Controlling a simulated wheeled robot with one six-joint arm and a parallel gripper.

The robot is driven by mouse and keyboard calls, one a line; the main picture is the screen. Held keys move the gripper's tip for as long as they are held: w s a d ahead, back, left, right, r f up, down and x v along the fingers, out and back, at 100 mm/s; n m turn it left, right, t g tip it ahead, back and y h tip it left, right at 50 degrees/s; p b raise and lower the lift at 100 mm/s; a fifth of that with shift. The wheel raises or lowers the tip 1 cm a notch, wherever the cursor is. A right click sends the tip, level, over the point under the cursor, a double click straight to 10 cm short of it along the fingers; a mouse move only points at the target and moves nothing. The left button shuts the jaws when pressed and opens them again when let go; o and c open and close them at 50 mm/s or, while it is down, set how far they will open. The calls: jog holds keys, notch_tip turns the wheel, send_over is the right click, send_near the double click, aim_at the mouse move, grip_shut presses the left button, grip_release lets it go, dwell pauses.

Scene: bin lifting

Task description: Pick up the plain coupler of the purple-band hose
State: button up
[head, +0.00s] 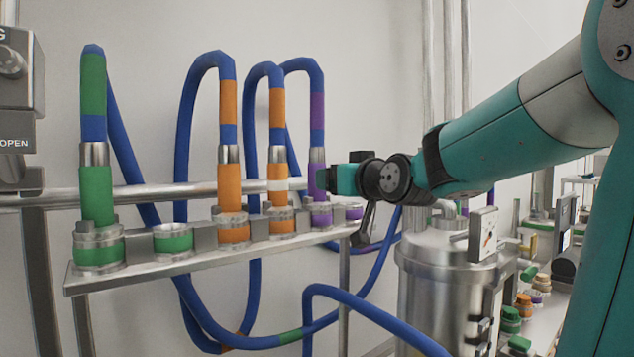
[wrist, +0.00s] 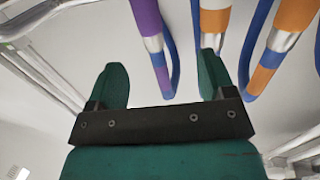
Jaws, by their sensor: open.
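The purple-band hose (head: 317,110) arches down to a plain purple coupler (head: 318,188) below a metal sleeve, upright in the right part of the rack. My gripper (head: 328,180) is level with this coupler, at its right side, and partly overlaps it in the head view.
The metal rack (head: 205,262) also holds two orange-band hoses (head: 231,185) and a green-band hose (head: 96,195). An empty purple socket (head: 354,212) is at the rack's right end. A steel tank (head: 425,290) stands right.

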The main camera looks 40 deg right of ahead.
aim_at(314, 169)
jog(key=shift+h, duration=0.3)
jog(key=p+x, duration=0.2)
jog(key=x, duration=0.2)
jog(key=d+r+p+x, duration=0.1)
jog(key=p+x, duration=0.1)
jog(key=x, duration=0.2)
jog(key=p+x, duration=0.2)
jog(key=x, duration=0.2)
jog(key=shift+d+r, duration=0.25)
jog(key=shift+r, duration=0.1)
jog(key=shift+w+d+r+p, duration=0.1)
jog(key=shift+w+p, duration=0.15)
jog(key=shift+p, duration=0.4)
jog(key=p+x, duration=0.3)
jog(key=x, duration=0.1)
jog(key=shift+d, duration=0.1)
jog(key=shift+w, duration=0.15)
jog(key=c, duration=1.2)
jog(key=shift+o, duration=0.2)
